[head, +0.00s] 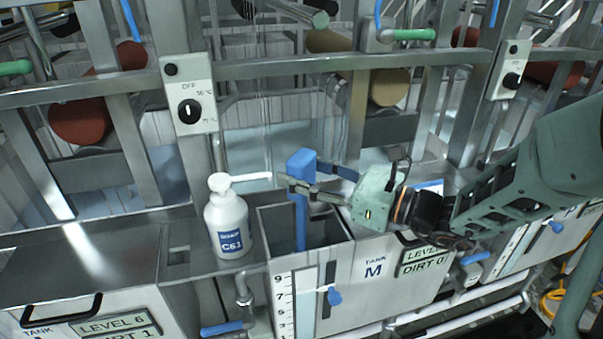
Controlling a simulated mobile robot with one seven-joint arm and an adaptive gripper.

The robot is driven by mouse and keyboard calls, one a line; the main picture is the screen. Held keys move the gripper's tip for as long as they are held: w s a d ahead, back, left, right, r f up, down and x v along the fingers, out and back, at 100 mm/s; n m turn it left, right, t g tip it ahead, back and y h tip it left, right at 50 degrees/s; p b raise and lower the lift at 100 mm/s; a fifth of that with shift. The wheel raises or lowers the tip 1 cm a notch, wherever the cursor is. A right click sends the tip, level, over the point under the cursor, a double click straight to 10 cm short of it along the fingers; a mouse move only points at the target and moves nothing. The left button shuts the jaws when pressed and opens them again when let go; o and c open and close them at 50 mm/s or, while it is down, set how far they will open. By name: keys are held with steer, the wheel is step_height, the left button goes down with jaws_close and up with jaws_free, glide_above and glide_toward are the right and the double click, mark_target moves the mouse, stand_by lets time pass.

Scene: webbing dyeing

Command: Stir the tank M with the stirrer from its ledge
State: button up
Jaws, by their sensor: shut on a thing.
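The blue stirrer (301,222) stands roughly upright in the head view, with a thick block-like top and a thin shaft. Its lower end drops into the open compartment of tank M (352,297), where the tip is hidden. My gripper (303,183) reaches in from the right and is shut on the stirrer just below its top. Tank M's front wall carries a level scale and a display reading "LEVEL 0" and "DIRT 0". The liquid inside cannot be made out.
A white pump bottle (228,222) marked C61 stands on the metal ledge left of the opening, its spout pointing at the stirrer. A neighbouring tank (100,305) is at lower left. Metal frame rails (330,62) and a control box (189,95) stand behind.

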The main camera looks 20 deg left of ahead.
step_height(320, 180, up, 14)
steer(key=p, duration=1.1)
steer(key=shift+f, duration=0.1)
steer(key=shift+d, duration=0.1)
